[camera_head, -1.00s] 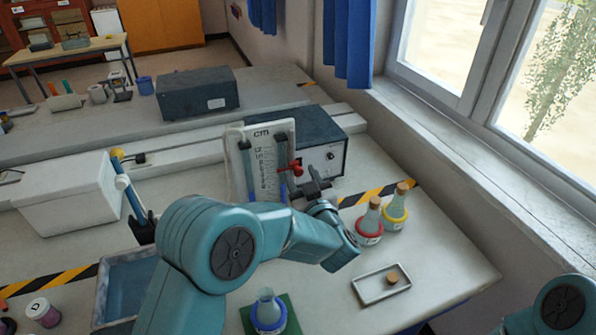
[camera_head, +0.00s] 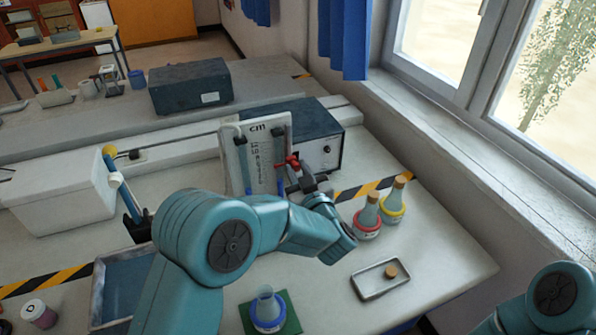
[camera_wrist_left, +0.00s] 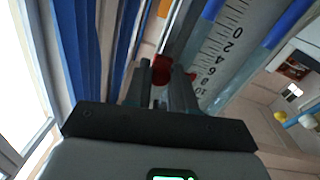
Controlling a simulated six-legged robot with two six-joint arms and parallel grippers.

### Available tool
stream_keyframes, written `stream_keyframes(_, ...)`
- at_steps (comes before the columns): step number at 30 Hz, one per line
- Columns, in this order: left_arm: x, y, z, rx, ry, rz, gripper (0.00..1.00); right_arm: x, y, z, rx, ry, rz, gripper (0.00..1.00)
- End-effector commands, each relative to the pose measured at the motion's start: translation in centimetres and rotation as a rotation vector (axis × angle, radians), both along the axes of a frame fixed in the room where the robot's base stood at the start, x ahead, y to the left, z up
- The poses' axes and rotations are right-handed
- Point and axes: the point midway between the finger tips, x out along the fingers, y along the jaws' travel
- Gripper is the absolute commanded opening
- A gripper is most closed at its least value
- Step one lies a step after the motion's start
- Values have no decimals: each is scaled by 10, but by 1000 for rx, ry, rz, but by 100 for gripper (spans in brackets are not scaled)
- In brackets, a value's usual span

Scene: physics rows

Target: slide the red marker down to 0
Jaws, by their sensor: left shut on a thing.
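A white board marked "cm" (camera_head: 240,160) stands upright against the dark box, with a printed scale and blue-ended tubes on its front. My left gripper (camera_head: 296,172) is shut on the marker's red part. In the left wrist view the red marker (camera_wrist_left: 160,72) sits between my left fingertips (camera_wrist_left: 161,78). The scale (camera_wrist_left: 219,48) beside it shows numbers from 0 to 10. The marker is nearer the 10 end; its exact reading cannot be told. My right gripper is out of view.
A dark box (camera_head: 322,150) stands behind the board. Two flasks with red (camera_head: 367,222) and yellow (camera_head: 393,207) rings stand right of my left arm. A small tray (camera_head: 372,285) and a blue-ringed flask (camera_head: 267,311) are nearer. A white container (camera_head: 60,195) is left.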

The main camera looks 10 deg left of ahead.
Motion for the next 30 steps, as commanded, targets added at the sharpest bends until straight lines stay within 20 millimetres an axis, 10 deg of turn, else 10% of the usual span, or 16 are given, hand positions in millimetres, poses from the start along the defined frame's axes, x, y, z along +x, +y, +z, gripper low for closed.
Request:
stream_keyframes(12,1,0,-70,2,1,-2,0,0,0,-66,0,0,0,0)
stream_keyframes(23,0,0,-72,1,7,-3,0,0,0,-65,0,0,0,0)
stream_keyframes(24,0,0,-72,1,8,-2,37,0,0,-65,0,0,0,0)
stream_keyframes(25,0,0,-72,1,8,-2,47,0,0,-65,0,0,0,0)
stream_keyframes(30,0,0,-71,1,4,-1,50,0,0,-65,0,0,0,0)
